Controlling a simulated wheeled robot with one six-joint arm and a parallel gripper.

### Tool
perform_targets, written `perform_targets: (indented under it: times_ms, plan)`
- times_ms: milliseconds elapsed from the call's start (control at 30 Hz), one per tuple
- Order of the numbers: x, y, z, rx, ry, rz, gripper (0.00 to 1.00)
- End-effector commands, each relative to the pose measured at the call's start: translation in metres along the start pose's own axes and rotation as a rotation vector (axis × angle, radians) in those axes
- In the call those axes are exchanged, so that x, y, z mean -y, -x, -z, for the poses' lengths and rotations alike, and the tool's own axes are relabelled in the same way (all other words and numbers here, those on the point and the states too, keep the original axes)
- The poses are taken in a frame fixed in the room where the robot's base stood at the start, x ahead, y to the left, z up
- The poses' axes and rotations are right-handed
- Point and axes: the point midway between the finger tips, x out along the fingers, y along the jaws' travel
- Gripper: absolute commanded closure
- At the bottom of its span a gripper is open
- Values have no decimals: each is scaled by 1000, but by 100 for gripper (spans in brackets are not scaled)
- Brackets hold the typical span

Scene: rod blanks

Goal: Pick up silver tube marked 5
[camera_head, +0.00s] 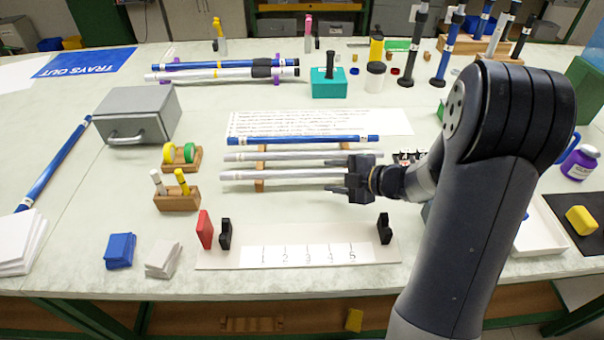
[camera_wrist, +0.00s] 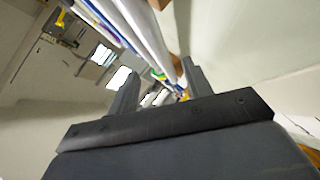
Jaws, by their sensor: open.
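Two silver tubes lie level on a wooden rack: a nearer one (camera_head: 285,175) and a middle one (camera_head: 285,155), with a blue tube (camera_head: 303,140) behind them. Their marks are too small to read, so I cannot tell which is 5. My gripper (camera_head: 330,175) is open at the right end of the nearer silver tube, its fingers pointing left. In the wrist view a silver tube (camera_wrist: 146,32) runs down towards the gap between my open fingers (camera_wrist: 158,82). I cannot tell whether they touch it. The gripper hides the tube's right end.
A pale board with slots numbered 1 to 5 (camera_head: 220,262) lies in front, with black end brackets (camera_head: 384,228). A wooden block with pegs (camera_head: 177,200) and a grey box (camera_head: 140,113) stand left. More tubes (camera_head: 215,74) lie behind. A white tray (camera_head: 540,240) is right.

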Motion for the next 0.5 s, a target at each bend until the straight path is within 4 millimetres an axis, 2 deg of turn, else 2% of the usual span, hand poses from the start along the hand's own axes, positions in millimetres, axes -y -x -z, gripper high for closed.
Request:
perform_targets:
  times_ms: [167, 500]
  plan:
    - [0, -13, 1, 1, 0, 0, 52]
    - [1, -58, 4, 2, -2, 0, 52]
